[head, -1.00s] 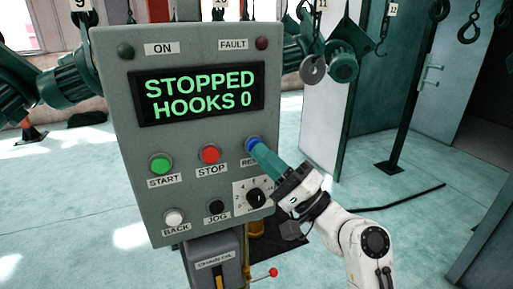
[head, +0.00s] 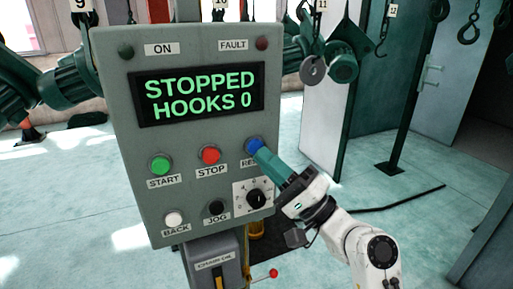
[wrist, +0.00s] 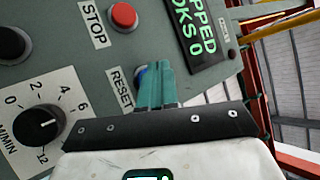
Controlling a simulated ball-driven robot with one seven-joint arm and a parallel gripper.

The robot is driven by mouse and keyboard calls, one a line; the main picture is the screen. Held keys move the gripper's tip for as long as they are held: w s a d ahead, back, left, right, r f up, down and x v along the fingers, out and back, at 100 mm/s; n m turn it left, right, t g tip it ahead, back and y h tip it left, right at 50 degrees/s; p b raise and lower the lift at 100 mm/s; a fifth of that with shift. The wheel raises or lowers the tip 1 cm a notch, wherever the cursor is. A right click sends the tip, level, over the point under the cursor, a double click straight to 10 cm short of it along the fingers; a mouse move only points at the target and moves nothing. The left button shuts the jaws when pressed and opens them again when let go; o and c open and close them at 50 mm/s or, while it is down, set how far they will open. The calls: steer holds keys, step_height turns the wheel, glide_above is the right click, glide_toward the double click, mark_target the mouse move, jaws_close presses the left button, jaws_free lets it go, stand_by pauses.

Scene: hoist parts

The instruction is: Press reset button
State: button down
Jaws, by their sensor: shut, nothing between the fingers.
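The blue reset button (head: 254,145) is on the right of the grey control panel (head: 125,90), above a label partly hidden by my gripper. My gripper (head: 259,152) is shut and empty, with its teal fingertips at the lower right edge of the button. In the wrist view, the fingers (wrist: 156,72) cover most of the blue button (wrist: 139,74), beside the RESET label. The fingertips look very near or touching it; I cannot tell whether it is pressed. The display (head: 200,94) reads STOPPED HOOKS 0.
A red stop button (head: 209,155) and a green start button (head: 161,165) sit to the left. A black dial (head: 257,198) lies just below. White back (head: 174,218) and black jog (head: 216,208) buttons are lower. Open floor lies right of the panel.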

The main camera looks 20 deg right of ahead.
steer(key=s, duration=0.5)
stand_by(0.5)
stand_by(0.5)
steer(key=s+f+n+g+h, duration=0.2)
steer(key=f+g, duration=0.1)
steer(key=f, duration=0.7)
steer(key=s+a+f+n+g+h, duration=0.1)
steer(key=s+f+n+g+h, duration=0.2)
steer(key=f, duration=0.6)
steer(key=s+f+n+g+h, duration=0.15)
steer(key=f+g, duration=0.25)
steer(key=f, duration=0.6)
steer(key=s+d+f+n+g+h, duration=0.1)
steer(key=s+d+f+g+h, duration=0.1)
steer(key=s, duration=0.5)
steer(key=s+d+f+n+g+h, duration=0.1)
steer(key=s+d+f+g+h, duration=0.2)
steer(key=s+f, duration=0.3)
steer(key=s+d+f+n+g+h, duration=0.1)
steer(key=s+d+f+g+h, duration=0.1)
steer(key=s, duration=0.6)
steer(key=shift+d+f+g, duration=0.65)
steer(key=shift+f+g, duration=0.3)
steer(key=shift+g, duration=0.15)
